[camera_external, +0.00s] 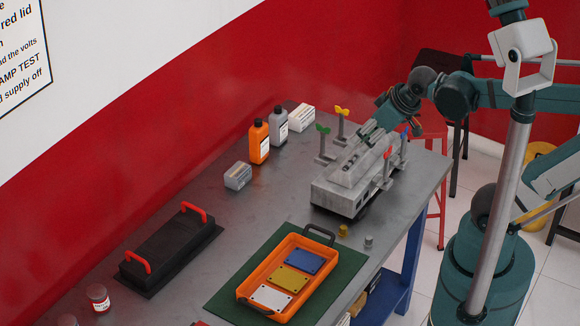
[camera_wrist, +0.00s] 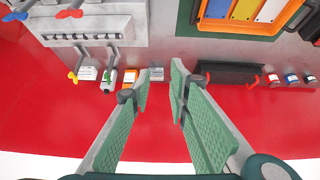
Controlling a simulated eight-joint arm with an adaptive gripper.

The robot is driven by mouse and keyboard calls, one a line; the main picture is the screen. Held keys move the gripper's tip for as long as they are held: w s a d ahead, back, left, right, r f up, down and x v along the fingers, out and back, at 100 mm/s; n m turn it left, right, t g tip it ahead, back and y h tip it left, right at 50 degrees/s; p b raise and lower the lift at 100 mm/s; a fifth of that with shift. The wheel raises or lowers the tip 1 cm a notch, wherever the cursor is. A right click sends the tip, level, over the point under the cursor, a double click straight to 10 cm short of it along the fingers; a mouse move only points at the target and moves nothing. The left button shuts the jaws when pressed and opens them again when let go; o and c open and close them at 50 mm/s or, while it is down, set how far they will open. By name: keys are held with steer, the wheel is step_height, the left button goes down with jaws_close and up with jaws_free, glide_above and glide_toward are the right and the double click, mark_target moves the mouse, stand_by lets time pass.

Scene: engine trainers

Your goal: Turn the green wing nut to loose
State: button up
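The green wing nut (camera_external: 323,129) sits on top of an upright post on the far side of the grey engine block (camera_external: 338,196). In the wrist view a small green shape that looks like this wing nut (camera_wrist: 111,74) shows left of my fingers. My gripper (camera_external: 364,138) is above the engine block, to the right of the green wing nut and apart from it in the external view. In the wrist view the two fingers (camera_wrist: 160,82) are spread with an empty gap between them. The fingertips are small and partly unclear in the external view.
Yellow (camera_external: 341,111), red (camera_external: 388,153) and blue (camera_external: 405,133) wing nuts stand on neighbouring posts. An orange bottle (camera_external: 259,141), a grey bottle (camera_external: 278,126) and small boxes stand behind. An orange tray (camera_external: 249,289) and a black lid with red handles (camera_external: 172,246) lie left. Bare table lies between.

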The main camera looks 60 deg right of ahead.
steer(key=w+d+g+p, duration=0.2)
steer(key=w+d+p, duration=0.1)
steer(key=w+d, duration=0.4)
steer(key=w+d+g+p, duration=0.2)
steer(key=w+d+p, duration=0.2)
steer(key=w, duration=0.6)
steer(key=shift+w+d+f+g+p, duration=0.5)
steer(key=shift+w+d+f, duration=0.45)
steer(key=shift+d, duration=0.25)
steer(key=shift+w+d+f+g+p, duration=0.35)
steer(key=shift+w+d+f+p, duration=0.1)
steer(key=shift+w+d+f, duration=0.6)
steer(key=shift+w+d+f+g+p, duration=0.5)
steer(key=shift+w+d+f, duration=0.3)
steer(key=shift+d, duration=0.5)
steer(key=shift+r, duration=0.1)
steer(key=shift+f, duration=3.9)
steer(key=shift+c, duration=0.4)
